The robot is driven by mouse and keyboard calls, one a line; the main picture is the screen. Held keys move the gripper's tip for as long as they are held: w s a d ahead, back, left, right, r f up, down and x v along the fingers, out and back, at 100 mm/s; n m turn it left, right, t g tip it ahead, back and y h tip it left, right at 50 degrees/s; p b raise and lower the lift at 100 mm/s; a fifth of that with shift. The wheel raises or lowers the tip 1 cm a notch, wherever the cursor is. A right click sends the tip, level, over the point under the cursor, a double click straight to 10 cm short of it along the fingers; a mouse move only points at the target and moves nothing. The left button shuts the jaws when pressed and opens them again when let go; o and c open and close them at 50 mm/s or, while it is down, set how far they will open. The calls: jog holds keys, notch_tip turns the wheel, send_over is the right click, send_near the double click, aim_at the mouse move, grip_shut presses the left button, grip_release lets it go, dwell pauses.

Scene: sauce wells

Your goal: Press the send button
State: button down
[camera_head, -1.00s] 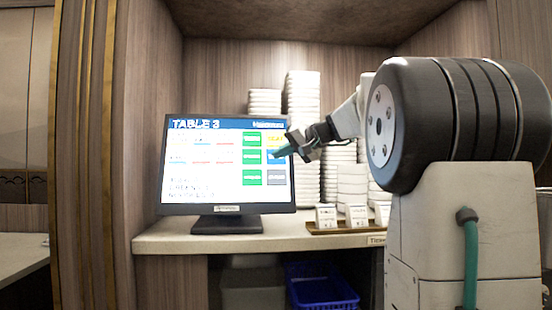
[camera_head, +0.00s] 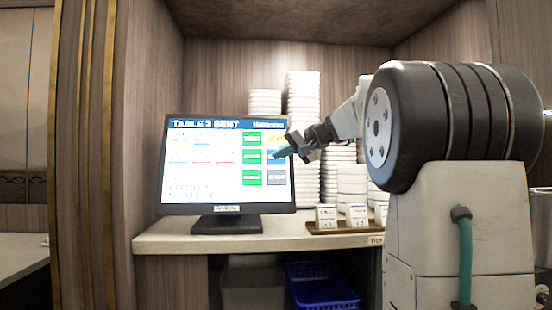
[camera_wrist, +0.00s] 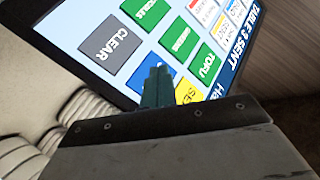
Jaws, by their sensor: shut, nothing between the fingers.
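The order screen (camera_head: 210,170) stands upright on the counter, and its header reads "TABLE 3 SENT". At its right are several green buttons (camera_head: 252,139), a yellow button (camera_head: 274,140), a blue button (camera_head: 273,158) and a grey button (camera_head: 276,177). My gripper (camera_head: 281,153) is shut and empty, its tips at the blue button. The wrist view shows the teal fingertips (camera_wrist: 157,82) over the blue button (camera_wrist: 142,75), hiding its label. The yellow button (camera_wrist: 188,91) beside it shows "SE"; the rest is hidden. The grey button reads "CLEAR". I cannot tell whether the tips touch the glass.
White stacked bowls (camera_head: 303,95) stand behind and right of the screen. A brown tray (camera_head: 345,229) with small white labelled containers (camera_head: 327,215) sits on the counter (camera_head: 200,240). A blue basket (camera_head: 322,290) is below. The counter front left is clear.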

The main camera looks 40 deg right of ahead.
jog(key=shift+s+a, duration=0.1)
jog(key=shift+s+a+r, duration=0.2)
jog(key=shift+s+a, duration=0.15)
jog(key=shift+s, duration=0.2)
jog(key=shift+s+a+r, duration=0.25)
jog(key=shift+s+a, duration=0.2)
jog(key=shift+s, duration=0.2)
jog(key=shift+s+a+r, duration=0.2)
jog(key=shift+s+a, duration=0.25)
jog(key=shift+s, duration=0.2)
jog(key=shift+s+a+r, duration=0.25)
jog(key=shift+s+a, duration=0.2)
jog(key=shift+s, duration=0.2)
